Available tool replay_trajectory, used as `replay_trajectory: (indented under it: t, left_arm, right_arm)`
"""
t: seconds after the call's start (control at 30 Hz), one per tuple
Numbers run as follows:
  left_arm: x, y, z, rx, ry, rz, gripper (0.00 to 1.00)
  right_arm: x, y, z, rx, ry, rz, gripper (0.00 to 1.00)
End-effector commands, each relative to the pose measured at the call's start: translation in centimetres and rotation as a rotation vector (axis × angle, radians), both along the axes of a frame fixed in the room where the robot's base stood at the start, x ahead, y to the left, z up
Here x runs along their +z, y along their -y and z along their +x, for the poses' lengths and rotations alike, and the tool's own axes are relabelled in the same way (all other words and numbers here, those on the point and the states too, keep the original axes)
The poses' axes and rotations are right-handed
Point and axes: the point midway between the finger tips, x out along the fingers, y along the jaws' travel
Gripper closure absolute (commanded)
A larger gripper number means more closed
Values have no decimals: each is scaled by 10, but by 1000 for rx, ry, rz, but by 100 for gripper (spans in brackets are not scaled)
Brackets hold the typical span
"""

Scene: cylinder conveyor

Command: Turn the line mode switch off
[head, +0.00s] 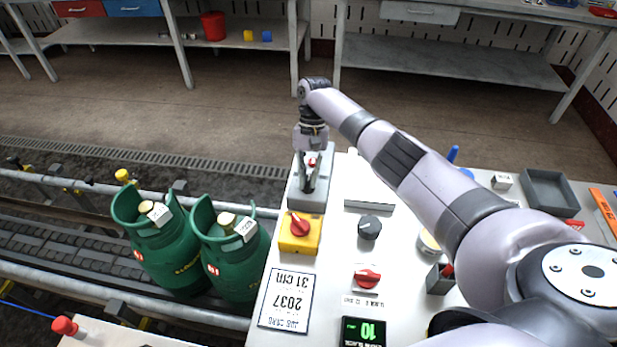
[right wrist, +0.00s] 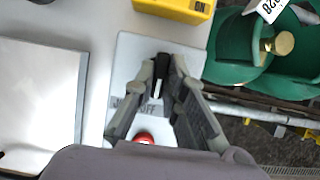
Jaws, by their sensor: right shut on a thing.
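The line mode switch is a light grey box (head: 299,203) on the near white table, left of its middle, with a small dark, white-marked lever (right wrist: 158,88) on its plate (right wrist: 135,58). My right gripper (head: 308,186) points down over this box. In the right wrist view its fingers (right wrist: 161,72) are shut on the lever from both sides. An "OFF" label (right wrist: 149,110) shows beside the lever; another label is partly hidden by a finger. A red part (right wrist: 143,138) lies under the gripper's palm. My left gripper is not in view.
A yellow box with a red knob (head: 299,228) stands close in front of the grey box. A black dial (head: 369,227) and red switch (head: 367,277) are to the right. Green gas cylinders (head: 165,250) stand on the conveyor to the left. A grey tray (head: 550,192) is at the right.

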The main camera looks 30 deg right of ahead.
Motion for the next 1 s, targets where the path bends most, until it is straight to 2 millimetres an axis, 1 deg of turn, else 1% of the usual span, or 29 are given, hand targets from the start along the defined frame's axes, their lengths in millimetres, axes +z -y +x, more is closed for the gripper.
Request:
replay_trajectory:
  t: [0.3,0.33,0.6,0.87,1.0]
  left_arm:
    - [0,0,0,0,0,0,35]
    - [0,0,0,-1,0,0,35]
    - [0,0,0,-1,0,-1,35]
    - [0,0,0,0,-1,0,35]
    - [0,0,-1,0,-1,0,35]
  right_arm:
    - [1,0,1,0,3,-1,100]
    - [1,0,1,0,3,-1,86]
    - [0,0,1,-1,2,-1,68]
    - [0,0,0,-1,1,0,68]
    - [7,2,3,-2,3,-1,68]
